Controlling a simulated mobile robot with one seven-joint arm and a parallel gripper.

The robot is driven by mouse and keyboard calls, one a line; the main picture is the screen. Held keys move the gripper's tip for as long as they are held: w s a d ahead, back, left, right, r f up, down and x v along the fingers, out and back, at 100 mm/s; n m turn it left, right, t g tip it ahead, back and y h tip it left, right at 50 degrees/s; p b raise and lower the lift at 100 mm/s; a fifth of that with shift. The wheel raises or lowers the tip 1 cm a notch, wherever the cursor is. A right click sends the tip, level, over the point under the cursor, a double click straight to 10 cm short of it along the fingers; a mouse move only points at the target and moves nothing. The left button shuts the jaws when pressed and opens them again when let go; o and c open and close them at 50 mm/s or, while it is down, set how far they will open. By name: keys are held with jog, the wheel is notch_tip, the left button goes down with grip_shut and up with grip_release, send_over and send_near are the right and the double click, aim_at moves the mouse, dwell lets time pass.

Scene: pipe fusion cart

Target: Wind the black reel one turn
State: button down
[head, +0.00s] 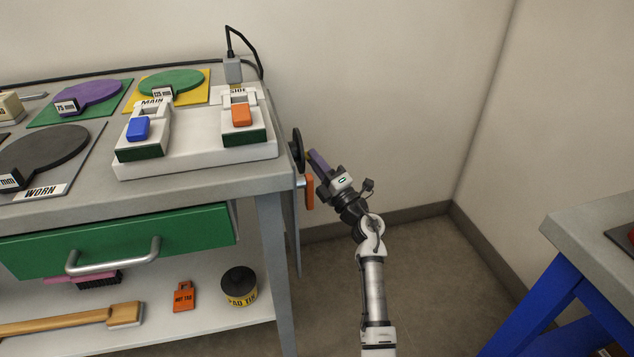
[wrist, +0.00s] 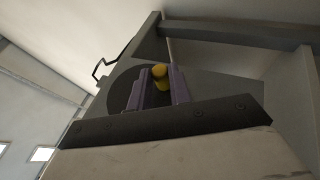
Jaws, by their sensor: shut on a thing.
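The black reel (head: 297,151) is a dark disc on the right side of the cart, seen nearly edge-on in the head view. In the wrist view the reel (wrist: 119,85) is a dark round face behind my fingers. A yellow knob (wrist: 161,73) stands out from it. My gripper (head: 311,157) is at the reel's outer face, reaching in from the right. In the wrist view my gripper's purple fingers (wrist: 161,88) are on both sides of the knob, shut on it. In the head view the knob is mostly hidden by the fingers.
An orange handle (head: 309,191) hangs on the cart's side just below the reel. The cart top (head: 200,184) holds a white two-switch unit (head: 195,155). A blue-legged table (head: 590,220) stands at the right. The floor between is clear.

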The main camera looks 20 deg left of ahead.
jog(key=b, duration=0.3)
jog(key=shift+w+a+f+n+y, duration=0.1)
jog(key=shift+a+f+n+y, duration=0.15)
jog(key=shift+n+y, duration=0.15)
jog(key=shift+w+r+y+b, duration=0.1)
jog(key=shift+r+y+b, duration=0.2)
jog(key=shift+b, duration=0.35)
jog(key=c, duration=1.3)
grip_release()
jog(key=shift+d+f, duration=0.1)
jog(key=shift+f, duration=0.05)
